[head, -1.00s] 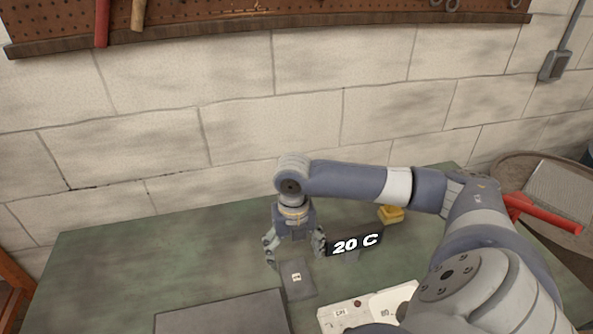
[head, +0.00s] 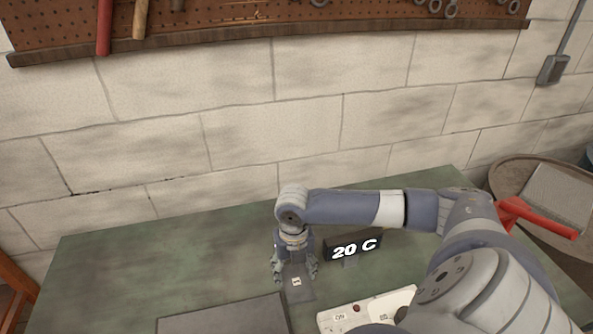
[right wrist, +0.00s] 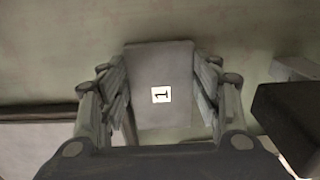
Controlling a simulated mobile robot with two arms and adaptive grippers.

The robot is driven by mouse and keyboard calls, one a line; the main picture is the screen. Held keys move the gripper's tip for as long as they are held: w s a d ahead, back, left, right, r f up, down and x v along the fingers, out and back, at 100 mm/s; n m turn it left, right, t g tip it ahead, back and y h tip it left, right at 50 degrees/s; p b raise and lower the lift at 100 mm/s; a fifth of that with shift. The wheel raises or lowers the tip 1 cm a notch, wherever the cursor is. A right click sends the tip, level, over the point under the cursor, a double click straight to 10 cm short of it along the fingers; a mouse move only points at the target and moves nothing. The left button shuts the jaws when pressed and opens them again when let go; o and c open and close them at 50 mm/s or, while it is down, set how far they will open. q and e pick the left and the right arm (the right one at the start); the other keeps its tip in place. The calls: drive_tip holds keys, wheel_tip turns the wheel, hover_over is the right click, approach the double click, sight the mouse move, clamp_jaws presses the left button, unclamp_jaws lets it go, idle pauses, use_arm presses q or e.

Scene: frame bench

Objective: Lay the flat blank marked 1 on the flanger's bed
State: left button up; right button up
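The flat blank marked 1 (head: 298,291) is a thin grey plate with a white label on the bench. It also shows in the right wrist view (right wrist: 160,65), between the fingers. My right gripper (head: 296,273) points down over it, with a finger against each long edge. In the right wrist view the gripper (right wrist: 162,88) looks shut on the blank, which seems at bench height. A wide dark grey slab (head: 225,315) lies left of it; I cannot tell whether it is the flanger's bed. My left gripper is out of view.
A dark sign reading 20 C (head: 353,248) stands just right of the gripper. The green bench (head: 130,260) is clear at the left. A wall stands behind.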

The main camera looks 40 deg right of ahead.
sight(293, 274)
drive_tip(key=shift+c, duration=0.6)
drive_tip(key=shift+r, duration=0.35)
wheel_tip(293, 274, up, 9)
drive_tip(key=b, duration=0.1)
drive_tip(key=shift+r+b, duration=0.15)
drive_tip(key=shift+b, duration=0.15)
drive_tip(key=shift+a, duration=0.1)
